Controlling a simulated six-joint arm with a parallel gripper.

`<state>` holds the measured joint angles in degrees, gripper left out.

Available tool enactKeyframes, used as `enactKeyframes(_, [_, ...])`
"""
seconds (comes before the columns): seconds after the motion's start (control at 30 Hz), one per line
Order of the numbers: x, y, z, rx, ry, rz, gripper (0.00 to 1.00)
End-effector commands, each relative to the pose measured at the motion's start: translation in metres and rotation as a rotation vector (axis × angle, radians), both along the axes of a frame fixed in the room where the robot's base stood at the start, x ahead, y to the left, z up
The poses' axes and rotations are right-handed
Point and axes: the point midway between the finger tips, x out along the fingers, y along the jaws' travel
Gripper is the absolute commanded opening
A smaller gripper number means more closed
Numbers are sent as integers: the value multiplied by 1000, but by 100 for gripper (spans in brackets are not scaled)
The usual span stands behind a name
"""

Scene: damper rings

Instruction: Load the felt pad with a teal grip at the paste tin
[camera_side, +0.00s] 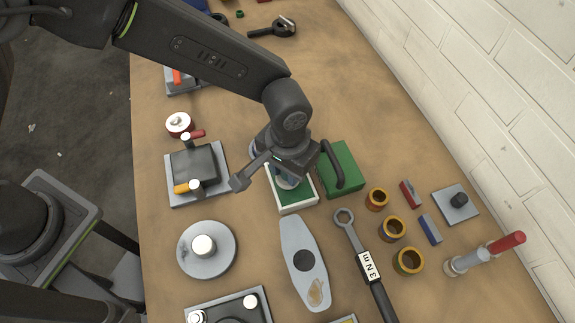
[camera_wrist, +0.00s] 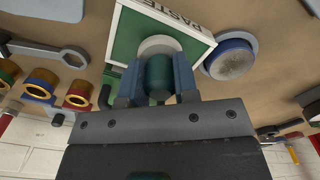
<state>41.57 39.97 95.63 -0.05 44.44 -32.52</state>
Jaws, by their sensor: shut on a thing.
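The paste tin (camera_side: 299,206) is a shallow box with a white rim and a green inside. In the wrist view the tin (camera_wrist: 203,38) shows the word PASTE along its rim. My gripper (camera_side: 287,178) is over the tin, pointing down. In the wrist view its blue fingers are shut on the teal grip (camera_wrist: 159,78) of the felt pad. The pad's pale round face (camera_wrist: 159,44) shows beyond the grip, over the green inside of the tin. I cannot tell whether the pad touches the tin's bottom. My wrist hides part of the tin in the side view.
A green block with a dark handle (camera_side: 342,166) stands right beside the tin. A grey plate (camera_side: 303,240) and a torque wrench (camera_side: 371,266) lie in front. Several copper-coloured rings (camera_side: 392,228) are at the right. A blue-rimmed disc (camera_wrist: 231,60) lies near the tin.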

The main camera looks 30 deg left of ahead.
Motion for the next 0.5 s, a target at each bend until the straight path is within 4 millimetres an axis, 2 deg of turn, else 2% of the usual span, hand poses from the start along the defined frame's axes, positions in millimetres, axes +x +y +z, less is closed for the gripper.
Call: enactKeyframes(0.5, [0, 0, -5, 0, 0, 0, 9])
